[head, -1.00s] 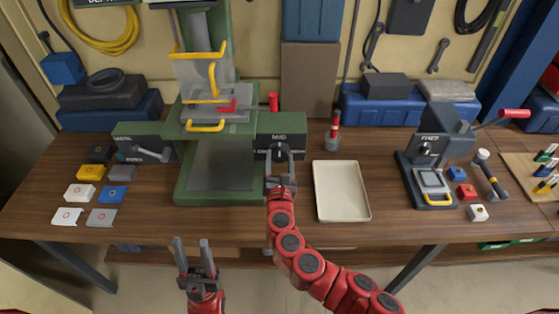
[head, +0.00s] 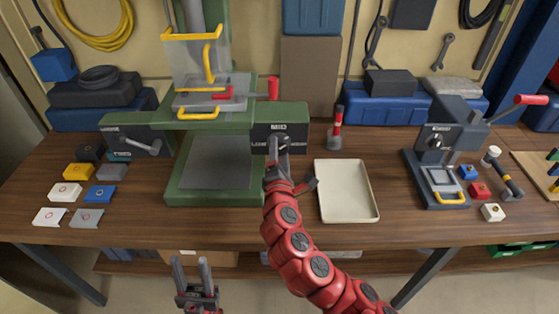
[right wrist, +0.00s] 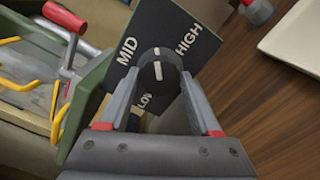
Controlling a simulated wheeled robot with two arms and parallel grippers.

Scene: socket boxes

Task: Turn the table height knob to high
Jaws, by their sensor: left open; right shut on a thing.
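The table height knob (right wrist: 157,72) is a black round knob with a white mark on a dark panel (right wrist: 190,50) lettered MID, HIGH and LOW. In the right wrist view the mark points up, between MID and HIGH. My right gripper (right wrist: 160,95) is shut on the knob, one finger on each side. In the head view the right gripper (head: 279,150) is at the panel (head: 262,130) on the right of the green press (head: 213,192), largely covering the knob. My left gripper (head: 191,268) is open and empty in front of the table's front edge.
A cream tray (head: 346,216) lies just right of my right arm. A red-handled tool (head: 337,125) stands behind it. A smaller dark press (head: 435,165) is further right. Several coloured blocks (head: 100,194) lie at left. Yellow handles (head: 208,62) and a red lever (head: 273,88) project from the green press.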

